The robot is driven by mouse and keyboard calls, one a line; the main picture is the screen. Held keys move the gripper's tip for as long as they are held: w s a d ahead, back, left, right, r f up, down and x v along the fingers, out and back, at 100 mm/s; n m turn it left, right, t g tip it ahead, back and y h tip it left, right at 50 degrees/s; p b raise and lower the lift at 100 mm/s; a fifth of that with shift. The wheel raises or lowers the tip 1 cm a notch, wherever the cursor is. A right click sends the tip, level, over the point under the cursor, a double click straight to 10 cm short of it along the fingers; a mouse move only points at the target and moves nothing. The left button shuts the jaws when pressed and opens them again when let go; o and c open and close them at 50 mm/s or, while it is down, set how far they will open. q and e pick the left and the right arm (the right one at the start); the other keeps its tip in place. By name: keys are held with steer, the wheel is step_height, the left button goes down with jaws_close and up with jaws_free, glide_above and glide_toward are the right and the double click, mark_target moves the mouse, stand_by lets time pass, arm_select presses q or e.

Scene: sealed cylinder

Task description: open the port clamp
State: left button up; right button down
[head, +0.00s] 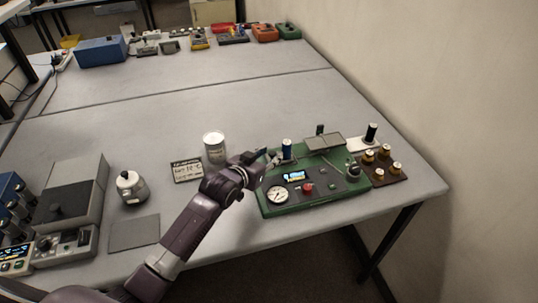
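A green panel unit (303,203) stands at the right of the table, with a round gauge (277,195), a lit display (295,176) and a red knob (308,187). A blue cylinder (287,148) stands upright at its back left, and a grey plate (323,142) lies at its back. I cannot tell which small part is the port clamp. My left gripper (268,158) is at the unit's back left corner, just left of the blue cylinder. Whether it touches anything is unclear, and its fingers are too small to read. My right gripper is not in view.
A white canister (214,148) and a dark label card (186,170) stand left of my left gripper. A silver pot (131,187) and a grey box (70,193) are further left. A brown block with gold-coloured posts (381,167) adjoins the unit. The table's middle is clear.

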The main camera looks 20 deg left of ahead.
arm_select(q)
jaws_close()
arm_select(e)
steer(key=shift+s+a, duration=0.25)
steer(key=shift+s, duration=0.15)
arm_select(q)
steer(key=shift+a, duration=0.1)
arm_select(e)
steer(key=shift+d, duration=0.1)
